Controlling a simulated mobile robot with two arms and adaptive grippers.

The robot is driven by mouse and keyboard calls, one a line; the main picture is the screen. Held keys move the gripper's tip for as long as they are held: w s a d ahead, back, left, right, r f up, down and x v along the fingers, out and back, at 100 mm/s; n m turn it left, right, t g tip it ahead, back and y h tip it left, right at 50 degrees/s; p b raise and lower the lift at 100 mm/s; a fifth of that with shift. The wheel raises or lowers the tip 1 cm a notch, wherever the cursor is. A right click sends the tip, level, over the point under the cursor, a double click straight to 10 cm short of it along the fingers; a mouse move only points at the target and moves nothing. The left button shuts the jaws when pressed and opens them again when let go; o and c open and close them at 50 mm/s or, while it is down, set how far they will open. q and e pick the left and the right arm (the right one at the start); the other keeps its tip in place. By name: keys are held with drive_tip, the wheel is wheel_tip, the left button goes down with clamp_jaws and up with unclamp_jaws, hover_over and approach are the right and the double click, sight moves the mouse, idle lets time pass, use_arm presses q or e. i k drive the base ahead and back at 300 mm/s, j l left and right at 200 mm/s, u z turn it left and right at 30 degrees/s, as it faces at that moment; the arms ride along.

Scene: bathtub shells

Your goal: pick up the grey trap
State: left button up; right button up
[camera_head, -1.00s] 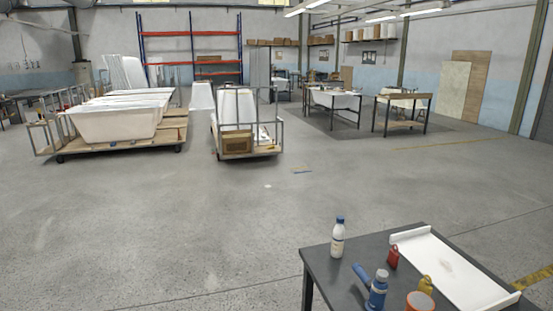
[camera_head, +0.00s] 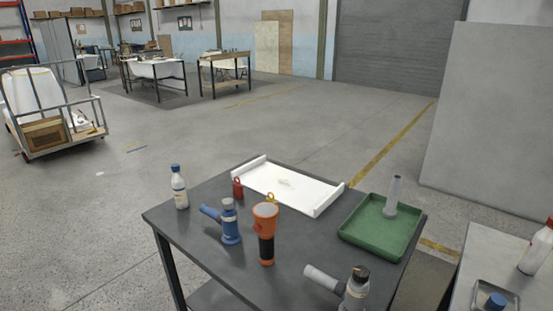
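A grey trap (camera_head: 354,291) stands at the front edge of the dark table (camera_head: 190,243). It has a dark cap on top and a light grey side pipe pointing left. Its lower part is cut off by the bottom of the picture. A similar blue trap (camera_head: 230,222) stands further back to the left. Neither of my grippers is in view.
An orange and black flashlight (camera_head: 265,233), a white bottle (camera_head: 179,188), a red item (camera_head: 238,188), a white tray (camera_head: 280,185) and a green tray (camera_head: 380,251) with an upright grey pipe (camera_head: 393,196) share the table. Another table (camera_head: 510,265) stands at right. Open floor lies beyond.

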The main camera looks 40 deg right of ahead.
sight(355, 295)
drive_tip(key=z, duration=1.65)
